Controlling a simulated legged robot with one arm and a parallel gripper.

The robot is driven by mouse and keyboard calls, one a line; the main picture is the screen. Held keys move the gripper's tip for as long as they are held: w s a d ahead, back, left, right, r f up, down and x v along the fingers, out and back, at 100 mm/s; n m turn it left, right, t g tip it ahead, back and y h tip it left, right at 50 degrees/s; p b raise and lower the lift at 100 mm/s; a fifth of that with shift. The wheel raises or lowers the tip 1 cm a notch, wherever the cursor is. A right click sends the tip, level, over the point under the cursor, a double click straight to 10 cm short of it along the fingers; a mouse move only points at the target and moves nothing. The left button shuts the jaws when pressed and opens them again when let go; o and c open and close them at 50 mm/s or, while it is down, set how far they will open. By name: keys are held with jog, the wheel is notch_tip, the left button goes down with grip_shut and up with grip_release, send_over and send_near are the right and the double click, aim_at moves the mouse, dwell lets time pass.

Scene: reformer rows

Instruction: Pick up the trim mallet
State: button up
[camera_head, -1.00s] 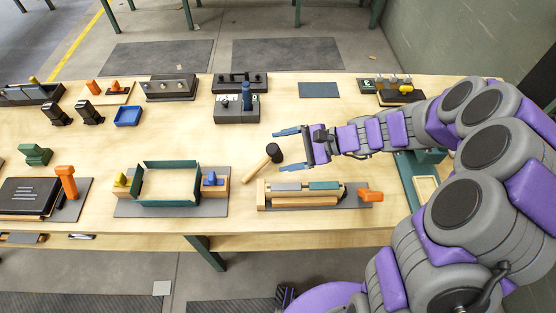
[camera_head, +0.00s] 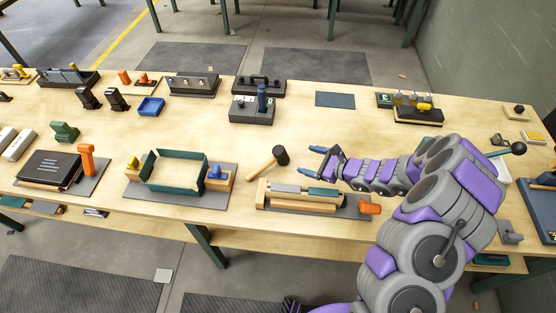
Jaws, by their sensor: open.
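The trim mallet (camera_head: 266,162) lies on the wooden table near its middle, with a black head (camera_head: 281,155) to the right and a pale wooden handle slanting down to the left. My gripper (camera_head: 314,162) is just to the right of the mallet head. Its blue-tipped fingers are apart and point left, with nothing between them. The gripper and the mallet look apart; the height of the gripper above the table is hard to tell.
Just in front of the mallet is a wooden roller fixture (camera_head: 300,204) with an orange knob. To the left stands a green-walled frame (camera_head: 173,185). Behind is a dark block with a blue post (camera_head: 252,112). The table around the mallet's left side is clear.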

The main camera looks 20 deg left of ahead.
aim_at(284, 153)
jog(key=x, duration=0.7)
jog(key=shift+b, duration=0.4)
jog(key=b+x, duration=0.1)
jog(key=x, duration=0.3)
jog(key=shift+w+d+f, duration=0.1)
jog(key=shift+f, duration=0.05)
jog(key=shift+a, duration=0.45)
jog(key=shift+d, duration=0.1)
grip_shut()
